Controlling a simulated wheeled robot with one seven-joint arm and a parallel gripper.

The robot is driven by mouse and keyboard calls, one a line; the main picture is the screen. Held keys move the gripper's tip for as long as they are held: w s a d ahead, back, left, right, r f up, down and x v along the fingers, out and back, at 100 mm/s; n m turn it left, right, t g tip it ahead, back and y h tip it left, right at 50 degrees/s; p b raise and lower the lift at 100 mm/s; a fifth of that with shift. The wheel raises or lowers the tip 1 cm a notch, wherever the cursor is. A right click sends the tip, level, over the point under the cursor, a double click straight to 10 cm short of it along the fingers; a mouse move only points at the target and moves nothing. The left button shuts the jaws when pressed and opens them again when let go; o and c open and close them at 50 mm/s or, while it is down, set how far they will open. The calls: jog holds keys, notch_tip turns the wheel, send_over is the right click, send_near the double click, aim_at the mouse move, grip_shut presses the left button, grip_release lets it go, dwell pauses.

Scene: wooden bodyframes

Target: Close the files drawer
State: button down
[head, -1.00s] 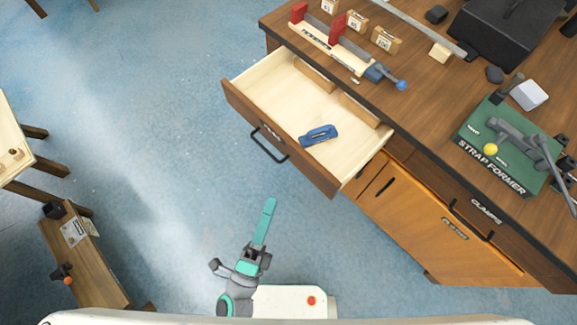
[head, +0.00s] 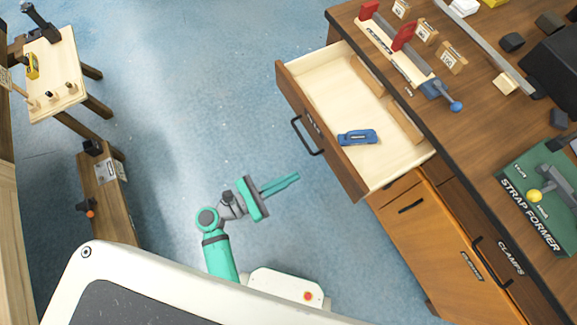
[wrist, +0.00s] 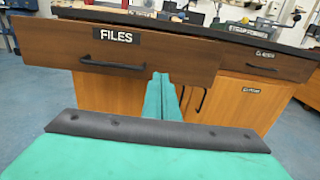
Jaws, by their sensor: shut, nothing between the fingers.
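The files drawer (head: 347,160) is pulled out of the workbench at its left side. Its wooden front faces my gripper, with a dark bar handle (head: 308,137). In the wrist view the drawer front (wrist: 180,57) carries a FILES label, and its handle (wrist: 112,63) is at the left. A blue tool (head: 358,137) lies inside the drawer. My gripper (head: 297,177) is shut and empty, in front of the drawer front and apart from it in the head view. In the wrist view the fingertips (wrist: 160,76) appear right of the handle, low against the drawer front.
The workbench top (head: 400,60) bears a vise, small boxes and a green strap former (head: 541,195). A clamps drawer (head: 490,245) and an orange cabinet door (head: 440,255) sit right of the open drawer. Small wooden tables stand at the left. The blue floor between is clear.

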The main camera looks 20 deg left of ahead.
aim_at(331, 158)
jog(key=x, duration=1)
jog(key=shift+w+d, duration=0.25)
jog(key=shift+d, duration=0.05)
jog(key=shift+w+d, duration=0.1)
jog(key=shift+d, duration=0.05)
